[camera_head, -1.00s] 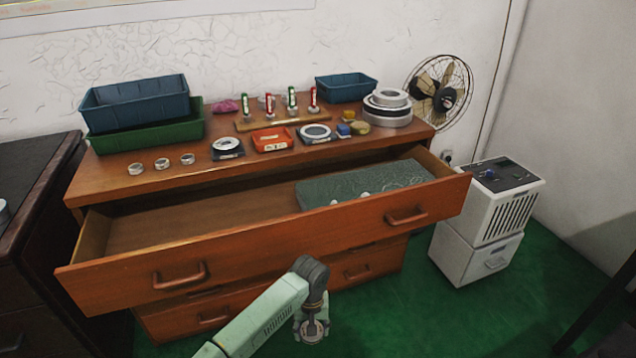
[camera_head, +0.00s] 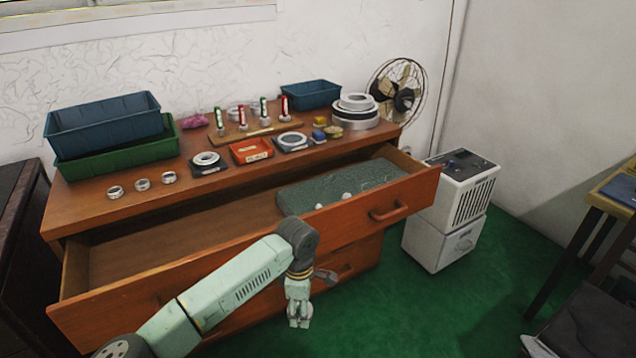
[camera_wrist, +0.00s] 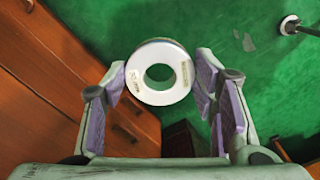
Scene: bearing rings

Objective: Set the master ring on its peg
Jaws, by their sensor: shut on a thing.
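In the wrist view a pale ring (camera_wrist: 160,98) with small labels on its face sits between my fingertips. My gripper (camera_wrist: 165,75) is shut on it, with purple pads on either side. In the head view my gripper (camera_head: 299,314) hangs low in front of the dresser, over the green floor; the ring is hard to make out there. Several upright pegs with red and green markings stand on a wooden board (camera_head: 240,136) on the dresser top, with rings low around some of them. I cannot tell which peg is the master ring's.
The open upper drawer (camera_head: 110,295) juts out between my gripper and the dresser top, with a grey-green slab (camera_head: 370,180) inside. Small rings (camera_head: 142,185), a red tray (camera_head: 251,152), bins (camera_head: 105,125) and stacked large rings (camera_head: 356,114) crowd the top. A white cabinet (camera_head: 440,245) stands right.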

